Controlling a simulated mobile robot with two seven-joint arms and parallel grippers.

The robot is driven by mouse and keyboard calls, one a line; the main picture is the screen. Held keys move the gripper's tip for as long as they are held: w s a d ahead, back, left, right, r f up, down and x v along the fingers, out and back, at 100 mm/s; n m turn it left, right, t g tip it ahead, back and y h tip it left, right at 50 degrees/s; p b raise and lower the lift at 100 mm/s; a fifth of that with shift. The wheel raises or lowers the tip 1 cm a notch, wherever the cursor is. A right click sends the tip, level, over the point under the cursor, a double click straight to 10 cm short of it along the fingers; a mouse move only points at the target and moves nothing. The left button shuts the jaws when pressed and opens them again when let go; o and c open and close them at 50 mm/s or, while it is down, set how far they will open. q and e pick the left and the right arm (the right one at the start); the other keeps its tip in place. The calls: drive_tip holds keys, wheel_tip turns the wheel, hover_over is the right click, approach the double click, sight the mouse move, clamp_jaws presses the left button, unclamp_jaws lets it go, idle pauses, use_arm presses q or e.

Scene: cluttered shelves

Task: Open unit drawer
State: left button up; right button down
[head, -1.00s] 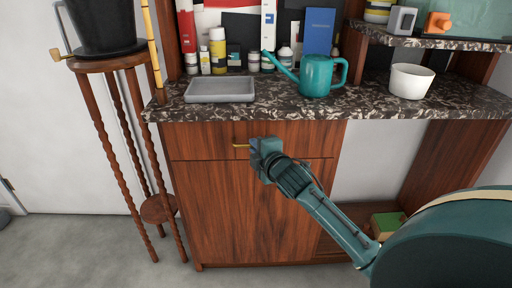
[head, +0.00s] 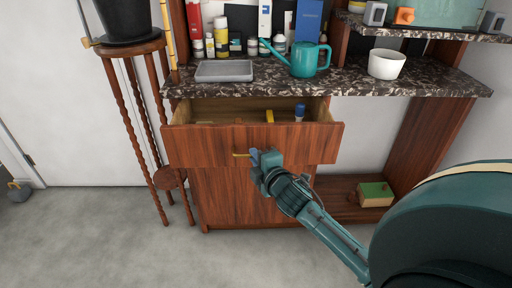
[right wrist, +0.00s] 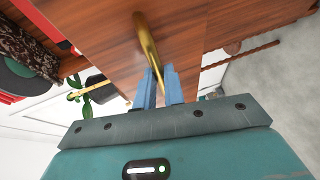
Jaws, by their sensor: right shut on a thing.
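The unit drawer (head: 200,147) is pulled out, and its inside shows in the head view. A blue-capped item (head: 299,112) and a yellow item (head: 270,116) lie in it. My right gripper (head: 254,157) is at the front of the drawer, shut on its brass handle (head: 240,155). In the right wrist view, the blue fingers (right wrist: 162,84) meet the end of the brass handle (right wrist: 147,42). My left gripper is not in view.
The dark stone counter (head: 345,82) above holds a grey tray (head: 224,71), a teal watering can (head: 309,60), a white pot (head: 386,64) and several bottles. A wooden plant stand (head: 120,100) is at the left. The floor in front is clear.

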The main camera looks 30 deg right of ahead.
use_arm(q)
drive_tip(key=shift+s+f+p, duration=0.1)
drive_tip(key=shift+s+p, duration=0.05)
drive_tip(key=shift+p, duration=0.45)
use_arm(e)
drive_tip(key=shift+s+a, duration=0.5)
drive_tip(key=shift+s, duration=0.25)
drive_tip(key=shift+s+a, duration=0.45)
drive_tip(key=shift+s, duration=0.35)
drive_tip(key=shift+s+a, duration=0.5)
drive_tip(key=shift+s, duration=0.25)
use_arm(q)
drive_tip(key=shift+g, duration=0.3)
use_arm(e)
drive_tip(key=c, duration=1.5)
unclamp_jaws()
use_arm(q)
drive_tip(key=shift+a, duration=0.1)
drive_tip(key=shift+p, duration=0.3)
use_arm(e)
drive_tip(key=v, duration=1.3)
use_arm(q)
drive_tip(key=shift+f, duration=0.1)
use_arm(e)
drive_tip(key=shift+s, duration=0.15)
